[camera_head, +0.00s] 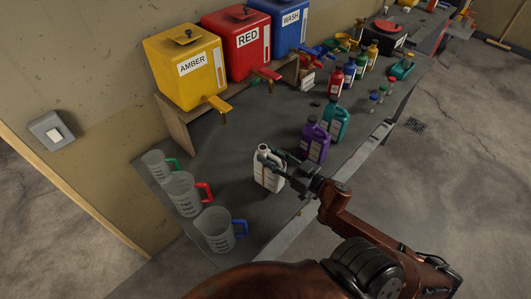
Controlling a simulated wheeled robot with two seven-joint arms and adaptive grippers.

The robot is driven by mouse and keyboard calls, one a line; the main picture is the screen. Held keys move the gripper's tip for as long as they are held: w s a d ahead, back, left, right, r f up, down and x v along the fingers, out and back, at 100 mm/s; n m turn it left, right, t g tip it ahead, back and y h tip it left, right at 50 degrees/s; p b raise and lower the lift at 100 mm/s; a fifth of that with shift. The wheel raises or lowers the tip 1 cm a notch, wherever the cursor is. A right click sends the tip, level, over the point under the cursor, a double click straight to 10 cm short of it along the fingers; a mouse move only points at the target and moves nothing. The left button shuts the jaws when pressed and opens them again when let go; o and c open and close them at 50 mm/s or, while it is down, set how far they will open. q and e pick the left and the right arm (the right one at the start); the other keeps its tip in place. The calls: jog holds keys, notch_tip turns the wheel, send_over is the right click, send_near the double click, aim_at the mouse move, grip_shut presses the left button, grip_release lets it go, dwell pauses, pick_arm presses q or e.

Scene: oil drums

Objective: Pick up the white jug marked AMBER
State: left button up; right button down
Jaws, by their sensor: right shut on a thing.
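The white jug (266,173) stands upright on the dark bench, in the middle of the head view. Its marking is too small to read. My right gripper (272,161) is shut on the jug near its handle and neck, coming in from the right. The fingers hide part of the jug's upper right side. I cannot tell whether its base is touching the bench. My left gripper is not in view.
A purple jug (315,144) and a teal jug (335,122) stand close behind on the right. Clear measuring jugs, one with a blue handle (217,230), line the left front. Yellow AMBER (187,75), red RED (240,45) and blue WASH (284,25) drums sit on a raised shelf.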

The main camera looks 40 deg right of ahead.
jog(key=shift+s+r, duration=0.25)
jog(key=shift+s+r+p, duration=0.1)
jog(key=shift+r+p, duration=0.3)
jog(key=shift+p, duration=0.05)
notch_tip(320, 180, up, 4)
jog(key=p, duration=0.4)
jog(key=shift+s+r, duration=0.1)
jog(key=shift+r, duration=0.1)
notch_tip(320, 180, up, 15)
jog(key=p, duration=1.4)
jog(key=shift+f, duration=0.25)
